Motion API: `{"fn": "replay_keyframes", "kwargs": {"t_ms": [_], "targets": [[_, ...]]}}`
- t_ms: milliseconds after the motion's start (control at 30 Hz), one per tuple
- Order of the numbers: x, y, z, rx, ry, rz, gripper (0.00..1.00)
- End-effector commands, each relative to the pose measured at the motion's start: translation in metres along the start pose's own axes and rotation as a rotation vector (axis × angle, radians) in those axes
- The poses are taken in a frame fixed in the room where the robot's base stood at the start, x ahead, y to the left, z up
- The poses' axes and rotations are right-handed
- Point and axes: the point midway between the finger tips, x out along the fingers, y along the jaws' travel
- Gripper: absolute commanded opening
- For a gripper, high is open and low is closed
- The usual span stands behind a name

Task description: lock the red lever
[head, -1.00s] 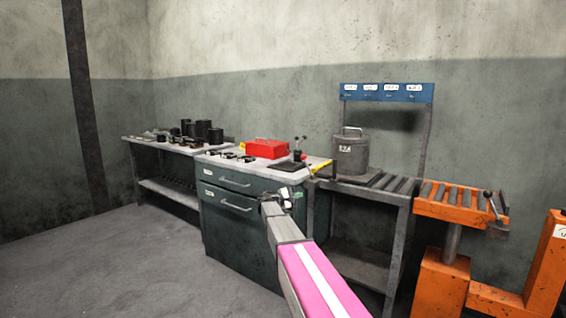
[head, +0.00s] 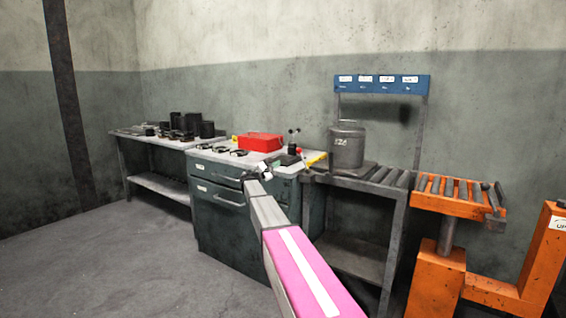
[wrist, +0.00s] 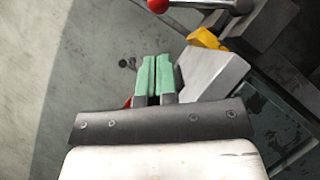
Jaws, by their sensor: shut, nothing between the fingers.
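The lever fixture (head: 293,143) stands on the right part of the grey bench top, with an upright handle and a small red knob. In the wrist view a red ball knob (wrist: 158,5) on a grey rod (wrist: 205,4) shows at the top edge, cut off by the frame. My gripper (head: 262,170) is at the bench's front edge, left of and below the lever in the head view. Its green fingertips (wrist: 154,72) are pressed together with nothing between them. They are apart from the red knob in the wrist view.
A red box (head: 260,142) sits on the bench left of the lever. A grey canister (head: 346,148) stands on the roller table to the right. A yellow part (head: 316,159) lies at the bench's right edge. An orange roller stand (head: 455,205) is farther right.

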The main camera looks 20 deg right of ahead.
Motion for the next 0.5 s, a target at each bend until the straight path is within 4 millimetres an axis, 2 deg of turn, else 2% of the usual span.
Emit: {"fn": "replay_keyframes", "kwargs": {"t_ms": [167,500], "targets": [[0.019,0.001,0.000,0.001,-0.001,0.000,0.00],[0.076,0.000,-0.001,0.000,-0.001,-0.001,0.00]]}}
